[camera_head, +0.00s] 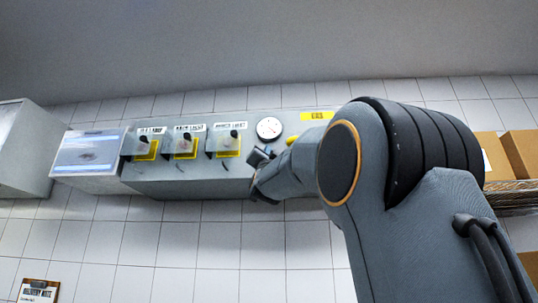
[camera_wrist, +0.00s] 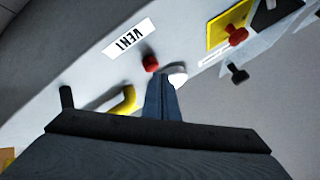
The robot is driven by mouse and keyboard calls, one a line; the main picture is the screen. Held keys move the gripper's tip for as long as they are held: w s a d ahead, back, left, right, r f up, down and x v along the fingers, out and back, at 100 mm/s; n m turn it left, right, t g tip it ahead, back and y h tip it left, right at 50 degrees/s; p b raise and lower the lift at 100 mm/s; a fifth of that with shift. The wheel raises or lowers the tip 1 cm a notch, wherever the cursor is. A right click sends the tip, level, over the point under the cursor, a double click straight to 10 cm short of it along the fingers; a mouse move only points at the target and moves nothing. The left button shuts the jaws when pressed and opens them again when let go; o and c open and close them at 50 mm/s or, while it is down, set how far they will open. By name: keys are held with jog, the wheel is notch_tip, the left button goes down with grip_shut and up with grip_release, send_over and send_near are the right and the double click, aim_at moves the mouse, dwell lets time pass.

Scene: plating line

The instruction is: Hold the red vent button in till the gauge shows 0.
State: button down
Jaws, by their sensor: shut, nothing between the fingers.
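The red vent button (camera_wrist: 150,62) shows in the wrist view, just below an upside-down white label reading VENT (camera_wrist: 130,39). My gripper (camera_wrist: 162,77) is shut and empty. Its tips appear just below and right of the button; I cannot tell whether they touch it. In the head view my arm hides the button, and the fingertips cannot be made out. The round white gauge (camera_head: 270,128) is on the grey panel in the head view, left of my arm. Its dark needle is too small to read.
A yellow handle-like part (camera_wrist: 126,101) and a small white part (camera_wrist: 178,79) lie close to my fingers. A red knob (camera_wrist: 237,36) on a yellow plate is farther right. The grey panel (camera_head: 190,178) carries several guarded switches. Cardboard boxes (camera_head: 493,155) stand at right.

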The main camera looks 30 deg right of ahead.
jog(key=shift+w+d, duration=0.25)
jog(key=shift+w, duration=0.2)
dwell(0.6)
jog(key=shift+s+a, duration=0.1)
jog(key=shift+s, duration=0.05)
dwell(2.7)
jog(key=shift+s+a+b, duration=0.4)
jog(key=shift+s+b, duration=0.25)
jog(key=shift+b, duration=0.1)
jog(key=shift+s+a+b, duration=0.7)
jog(key=shift+s, duration=0.35)
jog(key=shift+s+a+b, duration=0.65)
jog(key=shift+s+a, duration=0.05)
jog(key=shift+s, duration=0.3)
jog(key=shift+w+f, duration=0.1)
jog(key=shift+f, duration=0.05)
